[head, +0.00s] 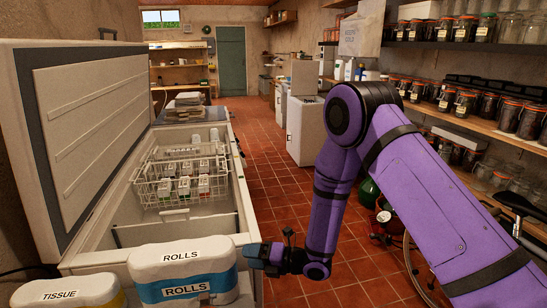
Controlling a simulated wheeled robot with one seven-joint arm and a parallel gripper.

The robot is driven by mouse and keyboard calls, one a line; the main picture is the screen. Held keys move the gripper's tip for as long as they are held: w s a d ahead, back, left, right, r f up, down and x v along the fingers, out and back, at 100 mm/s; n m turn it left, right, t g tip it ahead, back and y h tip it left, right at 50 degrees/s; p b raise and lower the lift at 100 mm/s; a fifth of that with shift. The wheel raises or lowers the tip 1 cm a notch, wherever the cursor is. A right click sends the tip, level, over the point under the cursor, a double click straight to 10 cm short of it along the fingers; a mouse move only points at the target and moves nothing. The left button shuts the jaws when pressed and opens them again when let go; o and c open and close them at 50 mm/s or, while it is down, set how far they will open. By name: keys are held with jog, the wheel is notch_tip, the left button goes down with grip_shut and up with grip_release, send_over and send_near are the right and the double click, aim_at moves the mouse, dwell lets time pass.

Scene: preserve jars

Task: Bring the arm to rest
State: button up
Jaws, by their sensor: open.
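My purple arm (335,175) reaches in from the lower right, rises to a bent elbow and hangs down to a wrist near the bottom middle. My gripper (258,254) points left beside the chest freezer's near right corner, close to the large ROLLS pack (185,275). It is open and I see nothing held in it. The fingertips are small and partly hard to make out. I cannot tell whether the gripper touches the pack.
The open chest freezer (243,198) at left has its lid raised and a wire basket (192,185) of packets inside. A TISSUE pack (68,294) sits at lower left. Shelves of jars (460,100) line the right wall. Red tiled floor (268,150) runs clear toward a green door (231,62).

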jog(key=w+d+r+m+t+h, duration=0.25)
jog(key=w+d+r+m, duration=0.2)
jog(key=r, duration=0.25)
jog(key=w+d+r+m+t+h, duration=0.25)
jog(key=d+r+m+h, duration=0.2)
jog(key=r, duration=0.35)
jog(key=s+d+r+m+t+h, duration=0.1)
jog(key=d+r+m+h, duration=0.25)
jog(key=d+r, duration=0.3)
jog(key=s+d+r+m+h, duration=0.2)
jog(key=d+r+m, duration=0.35)
jog(key=d, duration=0.25)
jog(key=s+d+r+m+g+h, duration=0.1)
jog(key=s+d+r+m, duration=0.3)
jog(key=s, duration=0.3)
jog(key=s+d+r+m+g+h, duration=0.1)
jog(key=s+d+r+m+h, duration=0.15)
jog(key=s+d+m, duration=0.35)
jog(key=s+d+r+m+g+h, duration=0.1)
jog(key=s+d+r+m, duration=0.2)
jog(key=s, duration=0.5)
jog(key=s+m+g, duration=0.1)
jog(key=s+m, duration=0.5)
jog(key=s, duration=0.4)
jog(key=shift+s+g+y, duration=0.3)
jog(key=shift+s+y, duration=0.1)
jog(key=shift+r, duration=0.1)
